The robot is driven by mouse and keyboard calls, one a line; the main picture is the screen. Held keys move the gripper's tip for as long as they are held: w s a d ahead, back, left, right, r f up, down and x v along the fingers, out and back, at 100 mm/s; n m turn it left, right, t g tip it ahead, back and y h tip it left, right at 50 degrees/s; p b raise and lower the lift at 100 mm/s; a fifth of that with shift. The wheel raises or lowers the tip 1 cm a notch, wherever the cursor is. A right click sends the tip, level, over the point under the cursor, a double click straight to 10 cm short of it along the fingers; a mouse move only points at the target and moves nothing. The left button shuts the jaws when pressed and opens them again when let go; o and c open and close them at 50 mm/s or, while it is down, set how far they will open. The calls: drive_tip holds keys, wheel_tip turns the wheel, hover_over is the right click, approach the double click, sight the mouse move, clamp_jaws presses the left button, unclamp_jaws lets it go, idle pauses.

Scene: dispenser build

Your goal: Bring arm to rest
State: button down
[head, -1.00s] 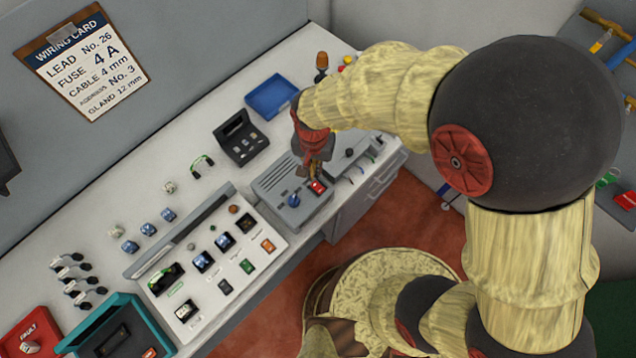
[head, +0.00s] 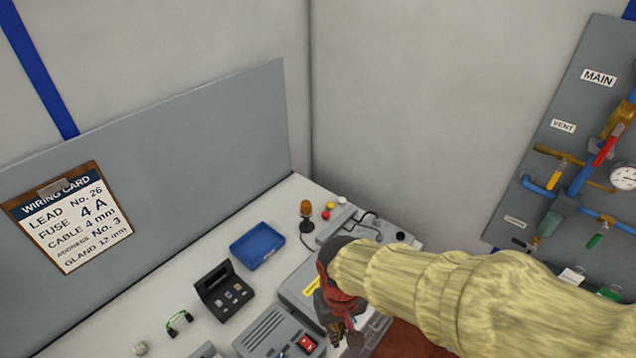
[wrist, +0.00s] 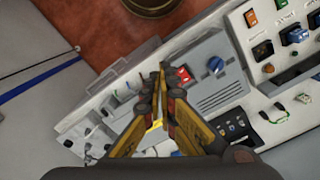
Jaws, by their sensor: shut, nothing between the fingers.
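My gripper (head: 347,336) is at the bottom of the head view, just right of the red switch on the grey unit. In the wrist view my gripper (wrist: 160,76) has its yellow and black fingers together, with nothing between them. The fingertips show beside the red switch (wrist: 184,76) and appear above the bench; the exact gap cannot be told. My cream arm comes in from the right of the head view and hides part of the bench.
The grey unit (head: 262,336) stands on the bench. A blue tray (head: 257,246), a black open case (head: 224,291) and an amber beacon (head: 307,214) stand behind. A pipe panel (head: 560,130) hangs on the right wall. The wrist view shows red floor (wrist: 90,35) beyond the bench.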

drive_tip(key=s+d+r+m+t+b, duration=0.1)
drive_tip(key=d+r+t+b, duration=0.2)
drive_tip(key=d+b, duration=0.2)
drive_tip(key=s+d+r+m+t+b, duration=0.1)
drive_tip(key=d+r+b, duration=0.3)
drive_tip(key=d, duration=0.6)
drive_tip(key=shift+s+m+t+b, duration=0.4)
drive_tip(key=shift+m+t+b, duration=0.25)
drive_tip(key=shift+t, duration=0.25)
drive_tip(key=shift+a, duration=0.1)
